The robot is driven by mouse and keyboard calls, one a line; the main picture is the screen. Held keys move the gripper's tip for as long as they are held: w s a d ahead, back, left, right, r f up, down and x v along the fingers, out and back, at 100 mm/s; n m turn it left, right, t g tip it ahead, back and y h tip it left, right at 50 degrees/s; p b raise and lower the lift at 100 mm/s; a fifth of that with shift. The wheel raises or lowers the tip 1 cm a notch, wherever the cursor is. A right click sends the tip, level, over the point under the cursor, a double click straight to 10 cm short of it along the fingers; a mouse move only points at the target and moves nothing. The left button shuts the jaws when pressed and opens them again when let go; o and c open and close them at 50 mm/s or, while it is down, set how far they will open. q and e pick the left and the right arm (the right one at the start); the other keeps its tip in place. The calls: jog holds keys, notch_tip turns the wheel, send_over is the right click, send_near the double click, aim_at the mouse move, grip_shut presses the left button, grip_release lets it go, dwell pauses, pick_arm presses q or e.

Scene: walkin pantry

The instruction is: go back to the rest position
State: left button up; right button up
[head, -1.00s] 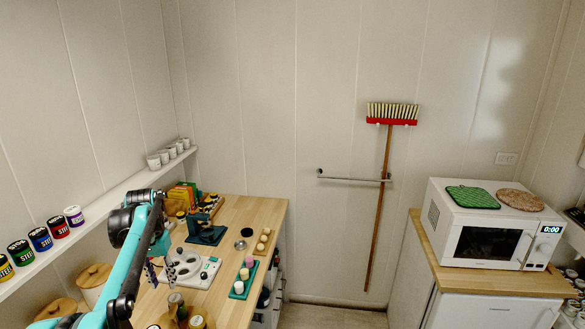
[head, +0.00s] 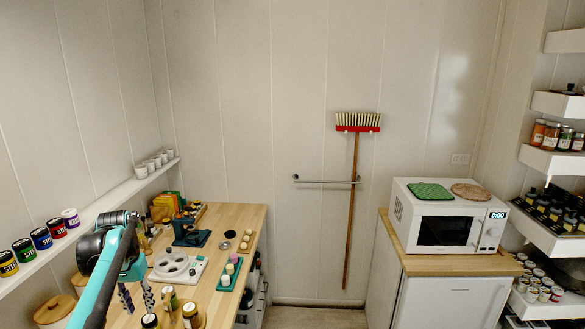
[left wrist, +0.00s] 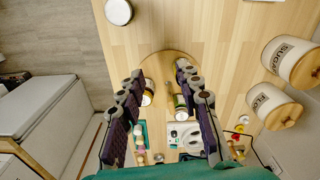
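My left gripper (head: 137,297) hangs above the left wooden counter (head: 222,262) in the head view, its two dark fingers pointing down. In the left wrist view the gripper (left wrist: 159,78) has its fingers wide apart with nothing held between them. Beyond the fingers are a round wooden board (left wrist: 172,62) with small jars and a white tray with round wells (left wrist: 180,134). My right gripper is in neither view.
Jars (head: 191,316) stand on the counter near the left gripper. A white tray (head: 177,268) and a green tray (head: 230,274) lie farther back. Canisters (left wrist: 290,62) stand to one side. A microwave (head: 447,216) sits on the right counter. Floor shows between the counters.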

pick_arm(q)
jog(key=s+d+f+t+b, duration=0.3)
jog(key=s+d+t+b, duration=0.15)
jog(key=s+d, duration=0.85)
jog(key=s+d+f+m+t+b, duration=0.1)
jog(key=s+d+f+b, duration=0.3)
jog(key=s+d+f, duration=0.5)
notch_tip(320, 180, down, 2)
jog(key=shift+s+d+t, duration=0.25)
jog(key=shift+s+t, duration=0.05)
jog(key=shift+t, duration=0.35)
